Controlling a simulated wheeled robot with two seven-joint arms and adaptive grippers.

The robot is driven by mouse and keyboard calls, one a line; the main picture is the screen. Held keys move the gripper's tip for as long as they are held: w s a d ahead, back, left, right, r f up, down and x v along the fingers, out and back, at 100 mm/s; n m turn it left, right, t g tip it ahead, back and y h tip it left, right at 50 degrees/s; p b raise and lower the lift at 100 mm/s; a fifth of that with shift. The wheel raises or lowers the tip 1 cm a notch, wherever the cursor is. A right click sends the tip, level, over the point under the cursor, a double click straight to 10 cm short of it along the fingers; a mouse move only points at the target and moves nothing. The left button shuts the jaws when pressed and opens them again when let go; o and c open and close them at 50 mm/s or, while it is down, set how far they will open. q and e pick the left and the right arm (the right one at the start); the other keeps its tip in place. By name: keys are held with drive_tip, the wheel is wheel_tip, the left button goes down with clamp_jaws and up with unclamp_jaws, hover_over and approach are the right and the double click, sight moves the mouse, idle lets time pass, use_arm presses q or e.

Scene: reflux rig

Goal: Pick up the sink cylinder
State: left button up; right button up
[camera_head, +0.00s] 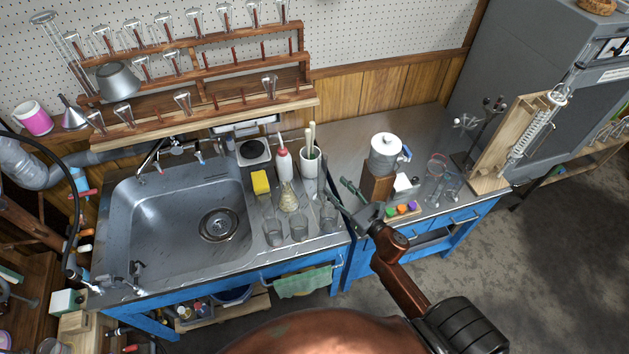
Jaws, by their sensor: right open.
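A slim clear glass vessel (322,182), which looks like the sink cylinder, stands upright on the ledge right of the sink (150,235). It is small and partly hidden by my gripper, so I cannot be sure of its outline. My right gripper (341,190) reaches in from the lower right. It is open, with its dark fingers close to the right side of this glass. I cannot tell whether they touch it. My left gripper is not in view.
Several beakers (298,228), a conical flask (288,197), a red-capped white bottle (283,160), and a white brush holder (310,162) crowd the ledge. A yellow sponge (261,183) lies by the basin. A white-lidded container (385,153) on a wooden block stands right of my gripper.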

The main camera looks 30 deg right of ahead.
sight(325, 177)
drive_tip(key=w, duration=0.2)
drive_tip(key=w+a, duration=0.1)
drive_tip(key=w, duration=0.1)
drive_tip(key=shift+w+r, duration=0.2)
drive_tip(key=shift+w, duration=0.1)
drive_tip(key=shift+w+a, duration=0.2)
drive_tip(key=shift+w, duration=1.55)
drive_tip(key=c, duration=0.7)
clamp_jaws()
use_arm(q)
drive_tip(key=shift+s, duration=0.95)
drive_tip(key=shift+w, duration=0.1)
